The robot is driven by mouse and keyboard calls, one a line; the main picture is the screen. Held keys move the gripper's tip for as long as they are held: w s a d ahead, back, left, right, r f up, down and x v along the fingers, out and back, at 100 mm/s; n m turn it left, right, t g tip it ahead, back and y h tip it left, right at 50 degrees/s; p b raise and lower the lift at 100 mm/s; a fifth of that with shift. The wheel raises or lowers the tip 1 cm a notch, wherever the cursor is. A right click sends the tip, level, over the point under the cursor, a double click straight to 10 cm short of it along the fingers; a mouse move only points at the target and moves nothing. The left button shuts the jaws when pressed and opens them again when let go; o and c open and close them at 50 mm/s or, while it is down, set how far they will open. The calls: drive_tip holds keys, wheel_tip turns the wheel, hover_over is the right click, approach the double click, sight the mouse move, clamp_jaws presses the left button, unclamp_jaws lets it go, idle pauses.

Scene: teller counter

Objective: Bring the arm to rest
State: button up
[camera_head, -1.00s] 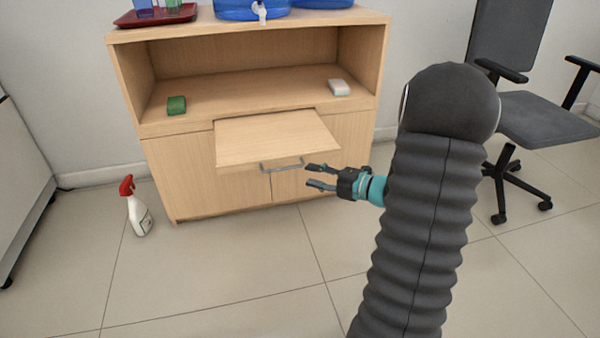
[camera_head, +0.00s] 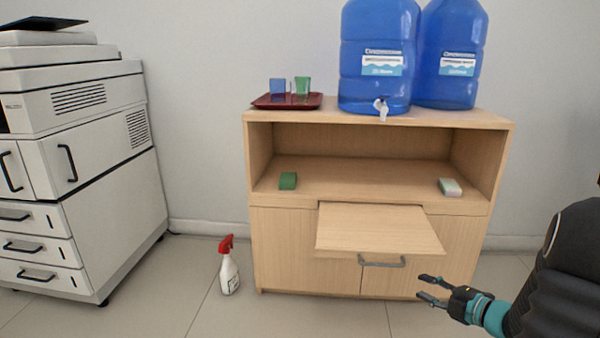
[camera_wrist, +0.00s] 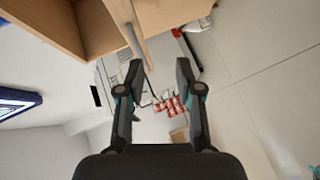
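My gripper (camera_head: 430,289) is at the lower right of the head view, in front of the wooden cabinet (camera_head: 305,277) and to the right of the handle (camera_head: 382,262) of its pulled-out board (camera_head: 375,229). Its two dark fingers are apart, with nothing between them. In the wrist view my gripper (camera_wrist: 160,82) also shows spread fingers, and a wooden edge of the cabinet lies beyond them at the upper left. My dark arm enters from the right edge of the head view.
Two blue water bottles (camera_head: 376,55) and a red tray (camera_head: 262,103) with cups stand on the cabinet top. A green block (camera_head: 288,181) and a pale block (camera_head: 449,187) lie on its shelf. A spray bottle (camera_head: 229,270) stands on the floor. A white copier (camera_head: 105,180) is at left.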

drive_tip(key=s+d+f+m+g+h, duration=0.2)
drive_tip(key=d+f+m+h, duration=0.4)
drive_tip(key=d+m+h, duration=0.35)
drive_tip(key=s+d+r+m+g+h+p, duration=0.1)
drive_tip(key=s+r+m+g, duration=0.1)
drive_tip(key=s+m+g, duration=0.15)
drive_tip(key=s+d+r+m+g+h, duration=0.1)
drive_tip(key=s+r+m+g+h, duration=0.1)
drive_tip(key=s+m, duration=0.2)
drive_tip(key=s+a+r+m+y+p, duration=0.1)
drive_tip(key=s+a+r, duration=0.4)
drive_tip(key=a, duration=0.5)
drive_tip(key=s+a+r+m+y+p, duration=0.1)
drive_tip(key=s+a+r+y+p, duration=0.1)
drive_tip(key=s+a+r, duration=0.3)
drive_tip(key=s+a+r+m+y+p, duration=0.2)
drive_tip(key=s+a+r, duration=0.4)
drive_tip(key=a+r, duration=0.6)
drive_tip(key=a+p, duration=0.1)
drive_tip(key=a, duration=0.3)
drive_tip(key=shift+p, duration=0.35)
